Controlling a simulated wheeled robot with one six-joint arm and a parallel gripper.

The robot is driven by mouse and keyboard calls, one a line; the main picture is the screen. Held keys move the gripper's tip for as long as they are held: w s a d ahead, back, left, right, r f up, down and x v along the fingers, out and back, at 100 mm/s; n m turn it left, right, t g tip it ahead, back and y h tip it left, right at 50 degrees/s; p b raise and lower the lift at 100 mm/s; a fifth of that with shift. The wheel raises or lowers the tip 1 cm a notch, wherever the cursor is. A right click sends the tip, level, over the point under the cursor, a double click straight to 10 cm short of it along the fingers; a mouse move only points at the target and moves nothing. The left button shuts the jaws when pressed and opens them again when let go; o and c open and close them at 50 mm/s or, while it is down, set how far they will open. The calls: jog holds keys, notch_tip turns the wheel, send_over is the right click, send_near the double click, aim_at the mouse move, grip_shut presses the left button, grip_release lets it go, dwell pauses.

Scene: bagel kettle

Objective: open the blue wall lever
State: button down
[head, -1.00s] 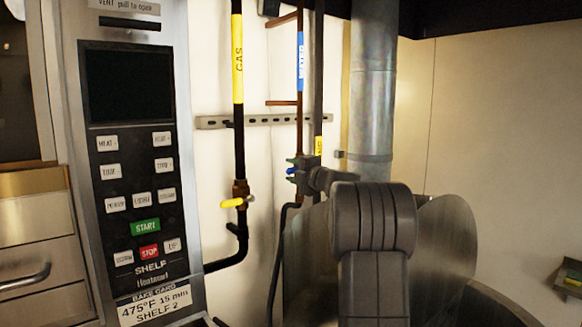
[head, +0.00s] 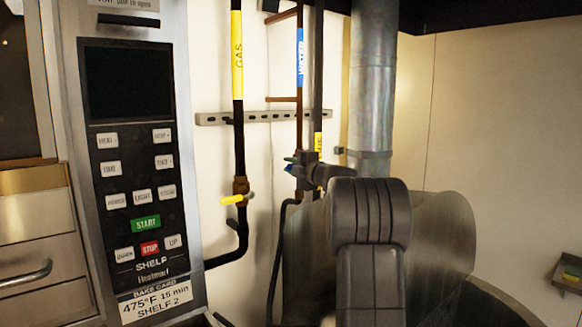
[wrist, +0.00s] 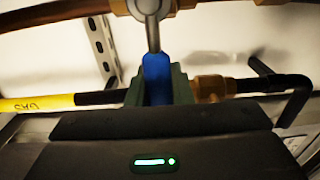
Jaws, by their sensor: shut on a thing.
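The blue wall lever (wrist: 157,78) runs up the middle of the wrist view, its blue sleeve between the green pads of my gripper (wrist: 158,92). Its grey metal stem reaches up to a round hub on a copper-coloured pipe. My gripper is shut on the blue sleeve. In the head view my gripper (head: 297,170) is at the wall by the pipes, and only a small bit of the blue lever (head: 289,169) shows at its tip. My arm hides much of the area right of it.
A black gas pipe (head: 238,130) with a yellow lever (head: 232,199) runs left of my gripper. The water pipe (head: 300,60) comes down above it. An oven control panel (head: 128,180) stands left, a steel duct (head: 373,90) right, and a curved metal sheet (head: 447,235) behind my arm.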

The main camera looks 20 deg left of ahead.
jog(key=shift+w+d+r+m+p, duration=0.5)
jog(key=shift+w+r+m, duration=0.6)
jog(key=shift+m, duration=1.9)
jog(key=shift+w+d+r+m+p, duration=0.2)
jog(key=shift+w+d+r+m, duration=0.85)
jog(key=shift+m, duration=1.95)
jog(key=shift+w+d+r+m+p, duration=0.35)
jog(key=shift+w+r+m, duration=0.8)
jog(key=shift+m, duration=1.85)
jog(key=shift+s+r, duration=0.2)
jog(key=c, duration=1.3)
grip_release()
jog(key=b+v, duration=0.3)
jog(key=v, duration=1)
jog(key=shift+s+d, duration=0.2)
jog(key=shift+d, duration=0.05)
